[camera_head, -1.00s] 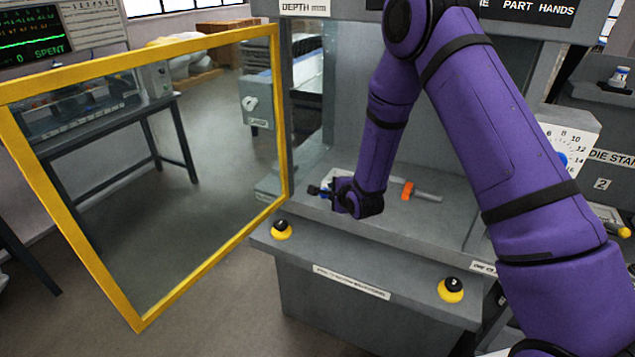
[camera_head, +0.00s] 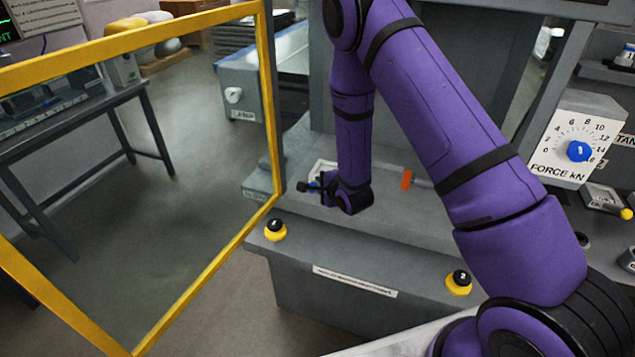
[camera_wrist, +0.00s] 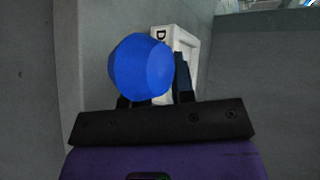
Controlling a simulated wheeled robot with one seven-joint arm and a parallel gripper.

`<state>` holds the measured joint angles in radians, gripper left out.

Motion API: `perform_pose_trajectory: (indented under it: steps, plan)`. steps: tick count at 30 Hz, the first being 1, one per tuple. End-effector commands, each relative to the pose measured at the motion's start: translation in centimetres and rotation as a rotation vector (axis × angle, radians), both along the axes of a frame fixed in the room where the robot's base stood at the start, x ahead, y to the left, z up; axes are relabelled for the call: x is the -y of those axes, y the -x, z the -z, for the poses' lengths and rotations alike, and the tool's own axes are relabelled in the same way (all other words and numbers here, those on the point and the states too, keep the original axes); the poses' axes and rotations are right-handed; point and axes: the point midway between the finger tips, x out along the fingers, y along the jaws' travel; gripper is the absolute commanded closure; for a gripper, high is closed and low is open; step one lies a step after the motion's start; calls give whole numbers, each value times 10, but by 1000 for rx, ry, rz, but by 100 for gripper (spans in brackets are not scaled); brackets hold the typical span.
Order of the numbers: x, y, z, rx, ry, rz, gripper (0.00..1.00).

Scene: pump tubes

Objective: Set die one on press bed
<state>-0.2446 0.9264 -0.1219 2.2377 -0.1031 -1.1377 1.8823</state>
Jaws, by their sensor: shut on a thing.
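My gripper (camera_head: 308,187) is low over the front left of the grey press bed (camera_head: 385,208). In the wrist view my gripper is shut on a faceted blue knob (camera_wrist: 141,68), which sits between the dark fingers. The body of die one under the knob is hidden, so I cannot tell whether it touches the bed. Part of this frame also shows behind my gripper in the head view (camera_head: 322,167).
An orange piece (camera_head: 406,180) stands on the bed to the right of my arm. A yellow-framed clear door (camera_head: 268,110) hangs open at the left. Two yellow-and-black buttons (camera_head: 275,230) (camera_head: 459,282) sit on the front ledge. A force dial (camera_head: 577,150) is at the right.

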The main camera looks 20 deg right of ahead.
Motion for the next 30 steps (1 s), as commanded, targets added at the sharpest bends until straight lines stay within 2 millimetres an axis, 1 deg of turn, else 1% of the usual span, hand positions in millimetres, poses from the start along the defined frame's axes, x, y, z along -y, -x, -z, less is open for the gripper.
perform_pose_trajectory:
  steps: [7, 11, 12, 14, 15, 22, 25, 29, 30]
  plan:
    - [0, 0, -1, 3, -1, 0, 100]
    - [0, 0, 2, 2, 0, -1, 100]
    - [0, 0, 3, -1, 1, -2, 70]
    - [0, 0, 3, -1, 1, -2, 56]
    - [0, 0, 3, -1, 0, -1, 51]
    - [0, 0, 3, -1, 0, -1, 51]
    - [-1, 0, 0, 0, 0, -1, 51]
    - [3, 13, -6, -2, -1, 1, 51]
    - [5, 19, -9, -3, -2, 2, 51]
